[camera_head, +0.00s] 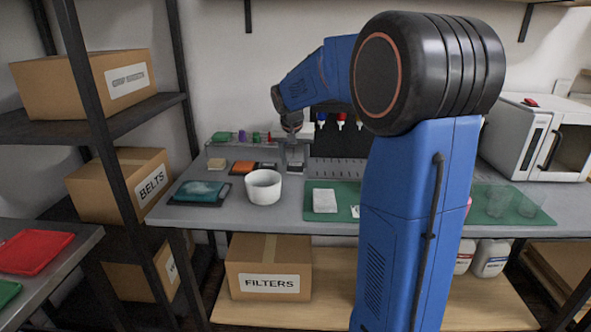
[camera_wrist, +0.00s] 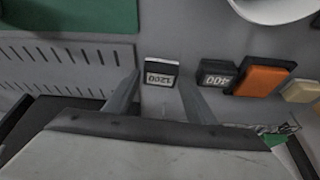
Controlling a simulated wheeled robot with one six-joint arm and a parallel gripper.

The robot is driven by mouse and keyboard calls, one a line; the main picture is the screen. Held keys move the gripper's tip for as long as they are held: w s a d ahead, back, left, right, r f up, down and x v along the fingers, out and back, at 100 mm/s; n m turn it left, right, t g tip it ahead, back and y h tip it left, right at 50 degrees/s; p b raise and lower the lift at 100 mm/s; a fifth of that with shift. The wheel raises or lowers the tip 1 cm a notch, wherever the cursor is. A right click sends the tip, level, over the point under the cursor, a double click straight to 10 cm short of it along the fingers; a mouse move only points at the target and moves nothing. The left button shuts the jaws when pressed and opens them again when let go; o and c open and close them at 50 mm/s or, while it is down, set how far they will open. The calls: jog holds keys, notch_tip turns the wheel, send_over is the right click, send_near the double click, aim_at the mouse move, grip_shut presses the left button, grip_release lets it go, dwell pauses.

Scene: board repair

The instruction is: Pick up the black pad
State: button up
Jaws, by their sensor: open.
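Two small dark pads with white labels lie on the grey bench in the wrist view. One pad marked 1200 (camera_wrist: 161,68) lies between my fingertips in the picture, apart from both. The other dark pad, marked 400 (camera_wrist: 216,68), lies just right of my right finger, beside an orange pad (camera_wrist: 262,80). My gripper (camera_wrist: 159,80) is open and empty. In the head view my gripper (camera_head: 293,155) points down over the back of the bench, right of the orange pad (camera_head: 243,167). I cannot tell its exact height above the 1200 pad.
A white bowl (camera_head: 263,189) stands in front of the pads. A teal item on a dark tray (camera_head: 198,192) lies to the left. A green mat (camera_head: 340,211) lies to the right. A slotted grey panel (camera_wrist: 55,68) is left of my fingers in the wrist view.

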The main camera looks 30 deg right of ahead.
aim_at(295, 165)
jog(key=shift+x, duration=1.1)
jog(key=shift+c, duration=0.6)
jog(key=c, duration=0.6)
notch_tip(295, 165, up, 10)
jog(key=shift+r, duration=0.1)
jog(key=shift+o, duration=0.7)
